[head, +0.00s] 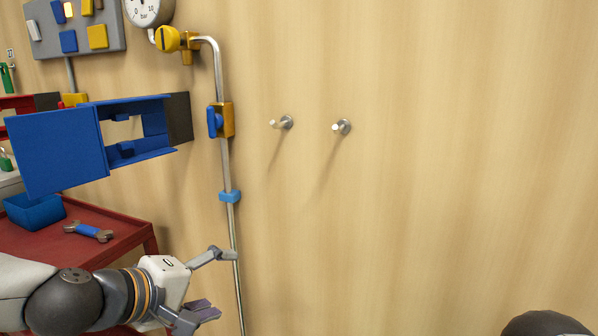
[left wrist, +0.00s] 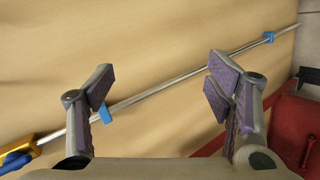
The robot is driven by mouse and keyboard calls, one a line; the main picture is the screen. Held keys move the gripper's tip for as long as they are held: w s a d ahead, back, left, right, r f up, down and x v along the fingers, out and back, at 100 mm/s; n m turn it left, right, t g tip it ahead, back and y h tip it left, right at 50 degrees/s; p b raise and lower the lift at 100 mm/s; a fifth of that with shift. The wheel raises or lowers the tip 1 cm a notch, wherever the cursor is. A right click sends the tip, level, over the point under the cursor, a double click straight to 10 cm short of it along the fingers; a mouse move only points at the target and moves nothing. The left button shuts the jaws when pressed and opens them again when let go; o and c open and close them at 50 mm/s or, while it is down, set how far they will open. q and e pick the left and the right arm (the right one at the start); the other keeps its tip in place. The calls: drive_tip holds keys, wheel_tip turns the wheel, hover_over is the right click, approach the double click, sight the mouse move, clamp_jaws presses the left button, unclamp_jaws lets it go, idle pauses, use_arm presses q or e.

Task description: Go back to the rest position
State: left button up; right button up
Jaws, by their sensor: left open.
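My left gripper (head: 222,281) is at the lower left of the head view, fingers spread and empty, in front of the wooden wall close to the lower part of a metal pipe (head: 228,165). In the left wrist view its two fingers (left wrist: 160,88) stand wide apart, with the pipe (left wrist: 165,84) running slantwise behind them and nothing between the pads. A dark rounded shape sits at the bottom right edge of the head view; I cannot tell what it is. My right gripper does not show.
A blue open box (head: 60,150) sticks out from the wall above a red table (head: 125,232) with a wrench (head: 88,231) and a blue bin (head: 35,212). A gauge (head: 148,8), yellow valve (head: 170,39) and two pegs (head: 283,122) are on the wall. The wall's right side is bare.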

use_arm(q)
drive_tip(key=s+d+f+m+g+y+p, duration=0.15)
drive_tip(key=s+f+m+g, duration=0.4)
drive_tip(key=s+f, duration=1.3)
drive_tip(key=s+a+f+m+g+y, duration=0.1)
drive_tip(key=s+a+f+g, duration=0.1)
drive_tip(key=s, duration=0.6)
drive_tip(key=s+a+f+m+g+y+p, duration=0.1)
drive_tip(key=s+a+f+m+g+y, duration=0.1)
drive_tip(key=s, duration=0.7)
drive_tip(key=s+a+f+m+g+y, duration=0.1)
drive_tip(key=s+a+f+g, duration=0.1)
drive_tip(key=s, duration=0.6)
drive_tip(key=shift+s+a+f+g, duration=0.35)
drive_tip(key=shift+a+g, duration=0.3)
drive_tip(key=shift+a, duration=0.6)
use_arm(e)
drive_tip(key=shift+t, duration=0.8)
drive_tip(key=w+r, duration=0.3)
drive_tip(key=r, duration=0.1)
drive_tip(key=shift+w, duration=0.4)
